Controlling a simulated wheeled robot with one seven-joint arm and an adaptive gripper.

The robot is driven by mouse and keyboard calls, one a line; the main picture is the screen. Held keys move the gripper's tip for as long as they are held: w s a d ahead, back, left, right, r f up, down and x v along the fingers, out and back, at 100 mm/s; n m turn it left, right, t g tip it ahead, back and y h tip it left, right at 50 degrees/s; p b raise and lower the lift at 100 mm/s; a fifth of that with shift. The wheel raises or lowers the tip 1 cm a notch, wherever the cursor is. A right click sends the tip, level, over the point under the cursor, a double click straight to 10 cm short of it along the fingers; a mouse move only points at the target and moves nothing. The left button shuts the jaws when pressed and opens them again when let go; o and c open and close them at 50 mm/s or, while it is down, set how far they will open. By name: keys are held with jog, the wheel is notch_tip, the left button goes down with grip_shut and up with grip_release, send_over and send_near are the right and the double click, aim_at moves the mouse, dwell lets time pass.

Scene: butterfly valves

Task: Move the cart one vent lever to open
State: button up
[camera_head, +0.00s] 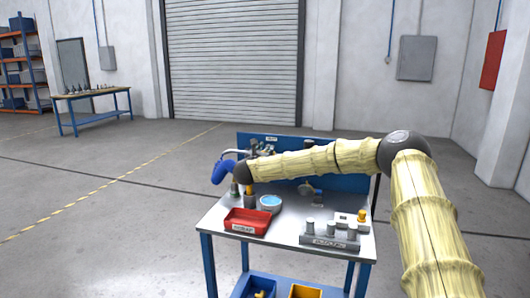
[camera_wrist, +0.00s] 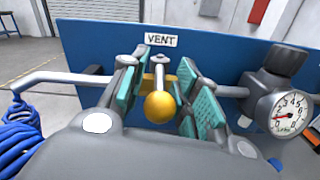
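The vent lever (camera_wrist: 159,80) shows in the wrist view as a short metal stem with a yellow ball knob (camera_wrist: 160,107) at its near end, below a white "VENT" label (camera_wrist: 161,40). My gripper (camera_wrist: 160,92) reaches around it, with one teal-padded finger on each side of the knob. The fingers are apart, and gaps show between the pads and the knob. The lever points toward the wrist camera; its pivot is partly hidden. In the head view the cart (camera_head: 216,215) stands in front of me, and my arm hides much of its panel, including the lever.
The blue panel (camera_wrist: 85,40) stands close behind the lever. A pressure gauge (camera_wrist: 288,113) with a dark knob (camera_wrist: 286,58) is on the right; a bent pipe and blue coiled hose (camera_wrist: 20,130) are on the left. A red bin (camera_head: 248,221) and a fixture block (camera_head: 330,237) sit on the cart top.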

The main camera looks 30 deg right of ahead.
grip_shut()
